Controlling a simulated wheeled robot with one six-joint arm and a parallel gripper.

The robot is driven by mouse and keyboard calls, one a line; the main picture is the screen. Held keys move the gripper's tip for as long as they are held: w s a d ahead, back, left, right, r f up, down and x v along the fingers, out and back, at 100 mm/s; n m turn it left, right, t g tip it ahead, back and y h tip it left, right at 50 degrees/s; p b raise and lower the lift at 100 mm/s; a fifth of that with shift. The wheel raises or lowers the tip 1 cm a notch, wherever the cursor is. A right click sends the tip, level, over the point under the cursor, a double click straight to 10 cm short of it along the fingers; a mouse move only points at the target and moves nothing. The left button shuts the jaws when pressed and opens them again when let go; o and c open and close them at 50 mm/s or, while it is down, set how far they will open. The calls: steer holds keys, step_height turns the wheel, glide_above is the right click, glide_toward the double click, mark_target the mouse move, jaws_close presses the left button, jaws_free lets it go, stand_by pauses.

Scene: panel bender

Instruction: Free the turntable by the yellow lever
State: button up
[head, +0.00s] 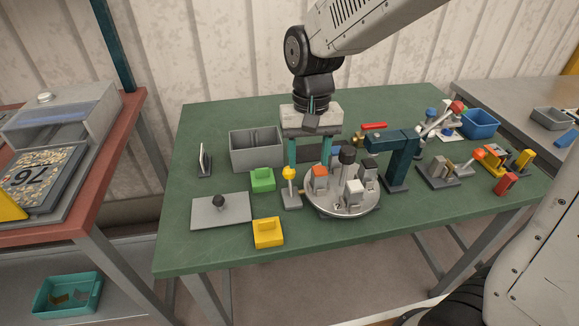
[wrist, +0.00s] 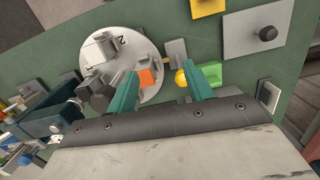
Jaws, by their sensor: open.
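The round grey turntable (head: 342,203) stands on the green table, with blocks and a dark central knob on it. The yellow lever (head: 289,173) stands upright at its left edge on a small grey base. My gripper (head: 310,163) is open and empty, with teal fingers pointing down behind the lever and the turntable. In the wrist view, the turntable (wrist: 140,50) is at upper left. The yellow knob of the lever (wrist: 181,78) shows between the fingers, close to the right finger. Whether they touch is unclear. The lever's lower part is partly hidden in the wrist view.
A green block (head: 262,180), a yellow block (head: 268,233) and a grey plate with a knob (head: 220,211) lie left of the lever. A grey bin (head: 255,150) stands behind. A teal post with an arm (head: 397,165) rises right of the turntable.

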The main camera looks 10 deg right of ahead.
steer(key=m+t, duration=0.1)
steer(key=m, duration=0.1)
glide_toward(290, 182)
steer(key=shift+w+d+r+y, duration=0.25)
steer(key=shift+w+r+y, duration=0.05)
steer(key=shift+w+r, duration=0.3)
steer(key=shift+f, duration=0.1)
steer(key=f, duration=0.7)
steer(key=shift+w+a+f, duration=0.1)
steer(key=shift+a+f, duration=0.15)
steer(key=shift+f, duration=0.05)
jaws_close()
